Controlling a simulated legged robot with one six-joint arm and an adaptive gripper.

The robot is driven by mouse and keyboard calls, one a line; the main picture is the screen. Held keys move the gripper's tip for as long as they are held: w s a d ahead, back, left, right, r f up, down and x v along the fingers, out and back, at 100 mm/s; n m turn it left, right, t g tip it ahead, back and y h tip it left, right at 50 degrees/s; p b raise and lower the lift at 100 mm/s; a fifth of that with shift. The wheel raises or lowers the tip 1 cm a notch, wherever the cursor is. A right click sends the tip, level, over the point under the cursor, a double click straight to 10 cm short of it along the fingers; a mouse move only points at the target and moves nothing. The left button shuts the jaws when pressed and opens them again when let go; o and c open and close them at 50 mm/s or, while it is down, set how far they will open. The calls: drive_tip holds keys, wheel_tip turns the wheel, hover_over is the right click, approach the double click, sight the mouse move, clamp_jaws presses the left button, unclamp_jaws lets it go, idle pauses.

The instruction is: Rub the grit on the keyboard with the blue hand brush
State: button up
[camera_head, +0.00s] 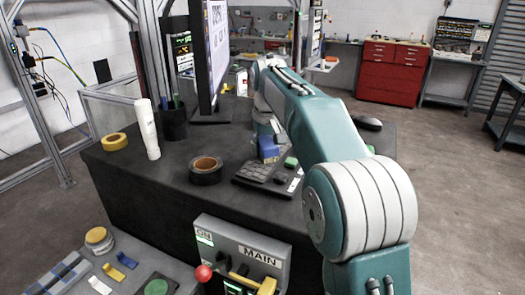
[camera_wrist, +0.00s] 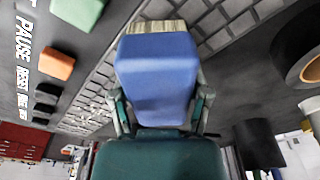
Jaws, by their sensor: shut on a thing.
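My gripper (camera_wrist: 161,108) is shut on the blue hand brush (camera_wrist: 157,72), one finger on each side of it. Its pale bristles (camera_wrist: 155,27) point away from my gripper, over the keyboard (camera_wrist: 102,80). I cannot tell whether they touch the keys. In the head view the brush (camera_head: 268,150) shows as a small blue block at the far edge of the dark keyboard (camera_head: 252,173), below my gripper (camera_head: 268,138), which my arm partly hides.
A black tape roll (camera_head: 205,172) lies left of the keyboard on the dark table (camera_head: 135,180). A white bottle (camera_head: 147,130), a yellow tape roll (camera_head: 114,142) and a monitor (camera_head: 212,45) stand beyond. An orange button (camera_wrist: 57,64) and a green block (camera_wrist: 78,11) are beside the keys.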

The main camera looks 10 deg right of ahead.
sight(244, 180)
drive_tip(key=shift+w+d+r, duration=0.1)
drive_tip(key=shift+w+d, duration=0.6)
drive_tip(key=shift+w, duration=0.3)
drive_tip(key=shift+w+d, duration=0.65)
drive_tip(key=shift+w, duration=0.35)
drive_tip(key=shift+w+d+r, duration=0.1)
drive_tip(key=shift+w+d, duration=0.6)
drive_tip(key=shift+w, duration=0.3)
drive_tip(key=shift+f, duration=0.15)
drive_tip(key=shift+s+a, duration=0.1)
drive_tip(key=shift+s+a+f, duration=0.2)
drive_tip(key=shift+s+a, duration=0.3)
drive_tip(key=shift+s, duration=0.25)
drive_tip(key=shift+s+a+f, duration=0.15)
drive_tip(key=shift+s+a, duration=0.3)
drive_tip(key=shift+s, duration=0.3)
drive_tip(key=shift+s+a+r, duration=0.1)
drive_tip(key=shift+s+a, duration=0.7)
drive_tip(key=shift+s, duration=0.35)
drive_tip(key=shift+s+a+r, duration=0.1)
drive_tip(key=shift+s+a, duration=0.65)
drive_tip(key=shift+s, duration=0.4)
drive_tip(key=shift+s+a+r, duration=0.1)
drive_tip(key=shift+s+a, duration=0.7)
drive_tip(key=shift+s, duration=0.35)
drive_tip(key=shift+s+a+f, duration=0.15)
drive_tip(key=shift+s+a, duration=0.55)
drive_tip(key=shift+s, duration=0.35)
